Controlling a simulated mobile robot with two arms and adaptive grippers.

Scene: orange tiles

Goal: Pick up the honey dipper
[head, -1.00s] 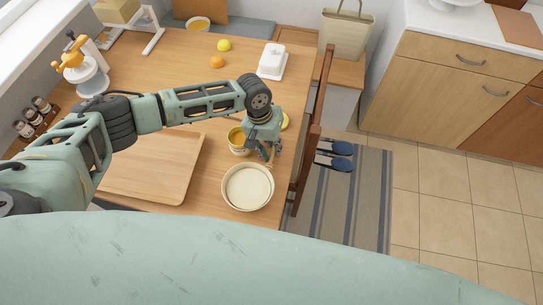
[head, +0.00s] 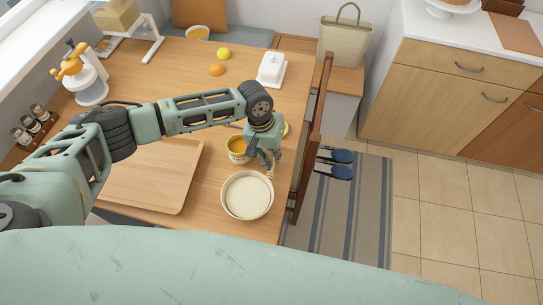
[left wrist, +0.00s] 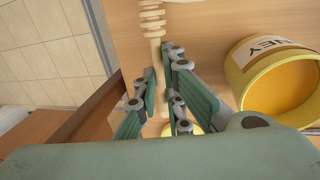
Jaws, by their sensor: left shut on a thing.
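The honey dipper (left wrist: 152,22) is pale wood with a ridged head. In the left wrist view its handle runs down between the fingers of my left gripper (left wrist: 160,82), which is shut on it. In the head view the left gripper (head: 267,158) points down between the honey pot and the white bowl, with the dipper's head (head: 270,176) showing just below it. Part of the handle is hidden by the fingers. I cannot tell whether the dipper is clear of the table. My right gripper is not in view.
A yellow honey pot (head: 236,150) stands just left of the gripper; it also shows in the left wrist view (left wrist: 282,80). A cream bowl (head: 247,196) is close in front. A wooden tray (head: 150,175) lies left. A chair (head: 312,140) stands at the right table edge.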

